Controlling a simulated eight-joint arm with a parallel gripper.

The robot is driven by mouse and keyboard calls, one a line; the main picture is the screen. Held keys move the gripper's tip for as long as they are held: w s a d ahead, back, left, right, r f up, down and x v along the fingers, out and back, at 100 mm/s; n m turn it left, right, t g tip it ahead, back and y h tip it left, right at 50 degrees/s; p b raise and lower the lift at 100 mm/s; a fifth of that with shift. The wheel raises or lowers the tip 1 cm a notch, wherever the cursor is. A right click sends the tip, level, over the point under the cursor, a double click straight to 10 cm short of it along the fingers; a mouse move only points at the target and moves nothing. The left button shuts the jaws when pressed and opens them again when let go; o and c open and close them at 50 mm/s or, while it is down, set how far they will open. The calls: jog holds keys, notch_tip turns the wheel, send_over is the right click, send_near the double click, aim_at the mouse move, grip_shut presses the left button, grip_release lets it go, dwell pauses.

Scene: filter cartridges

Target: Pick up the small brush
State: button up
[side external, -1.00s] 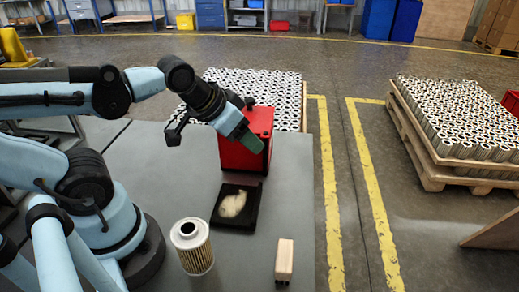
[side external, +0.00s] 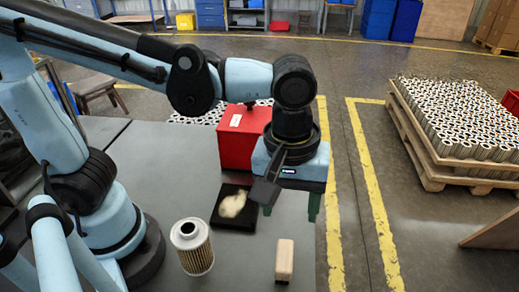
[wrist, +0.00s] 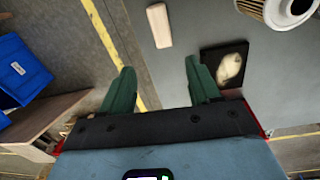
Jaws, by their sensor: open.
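The small brush (side external: 285,258) appears as a pale wooden block with a dark underside, at the front right of the grey table. In the wrist view the brush (wrist: 159,26) lies ahead of the fingertips, roughly in line with the gap between them. My gripper (side external: 290,212) points down with its green fingers apart and nothing between them. It is above and behind the brush in the side view, not touching it. The open fingers also show in the wrist view (wrist: 160,72).
A black tray (side external: 220,222) holding a beige lump lies left of the gripper. A filter cartridge (side external: 194,250) stands upright at the front. A red box (side external: 234,150) stands behind. The table's right edge is close to the brush.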

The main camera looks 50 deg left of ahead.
aim_at(285, 255)
jog(key=shift+n, duration=0.5)
jog(key=shift+s+d+f, duration=0.25)
jog(key=shift+f, duration=1.8)
jog(key=shift+s+d+f, duration=0.2)
jog(key=shift+f, duration=1.85)
jog(key=shift+s+d+f, duration=0.25)
jog(key=shift+f, duration=1.8)
jog(key=c, duration=1)
jog(key=shift+c, duration=0.2)
jog(key=shift+r, duration=0.2)
